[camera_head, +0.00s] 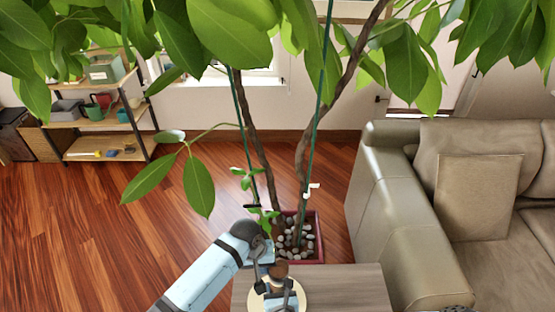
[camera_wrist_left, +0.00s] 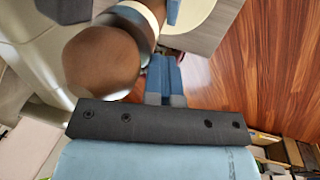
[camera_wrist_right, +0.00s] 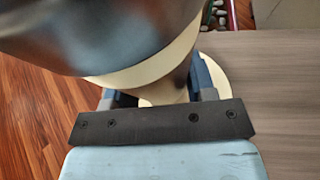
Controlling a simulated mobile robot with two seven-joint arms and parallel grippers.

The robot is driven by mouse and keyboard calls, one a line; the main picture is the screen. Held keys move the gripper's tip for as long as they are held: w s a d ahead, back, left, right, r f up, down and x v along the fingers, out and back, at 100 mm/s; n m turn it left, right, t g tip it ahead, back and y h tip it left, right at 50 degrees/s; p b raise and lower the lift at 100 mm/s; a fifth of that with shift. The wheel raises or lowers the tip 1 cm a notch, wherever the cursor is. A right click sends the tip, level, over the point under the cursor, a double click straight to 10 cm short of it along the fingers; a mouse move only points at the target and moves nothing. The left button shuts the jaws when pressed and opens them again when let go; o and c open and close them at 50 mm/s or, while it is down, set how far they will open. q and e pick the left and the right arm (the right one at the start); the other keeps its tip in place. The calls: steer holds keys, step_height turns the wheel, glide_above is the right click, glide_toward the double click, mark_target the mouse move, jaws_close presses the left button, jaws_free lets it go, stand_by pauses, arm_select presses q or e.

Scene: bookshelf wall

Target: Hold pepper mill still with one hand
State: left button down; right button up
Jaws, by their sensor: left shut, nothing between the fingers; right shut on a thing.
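The pepper mill shows its brown round knob (camera_head: 279,269) in the head view, at the near edge of the grey wooden table (camera_head: 345,285). In the left wrist view the brown knob (camera_wrist_left: 100,62) fills the upper left, with a pale band at its side. My left gripper (camera_head: 267,270) is shut and empty beside the knob; its blue fingers (camera_wrist_left: 165,78) are together.
A cream round disc (camera_head: 301,292) lies under the mill on the table. A potted tree in a red pot (camera_head: 318,240) with pebbles stands behind the table, its leaves hanging overhead. A beige sofa (camera_head: 390,200) is at right. A shelf (camera_head: 110,112) stands far left; the floor between is clear.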

arm_select(q)
steer(key=shift+w+d, duration=0.15)
arm_select(e)
steer(key=shift+s+f, duration=0.15)
stand_by(0.4)
arm_select(q)
steer(key=d+v, duration=0.1)
steer(key=v, duration=0.4)
steer(key=shift+w+a+r, duration=0.15)
steer(key=shift+a+r, duration=0.15)
steer(key=shift+r, duration=0.25)
step_height(320, 180, down, 6)
steer(key=s, duration=0.2)
steer(key=shift+s, duration=0.4)
stand_by(0.4)
steer(key=shift+d, duration=0.3)
stand_by(0.6)
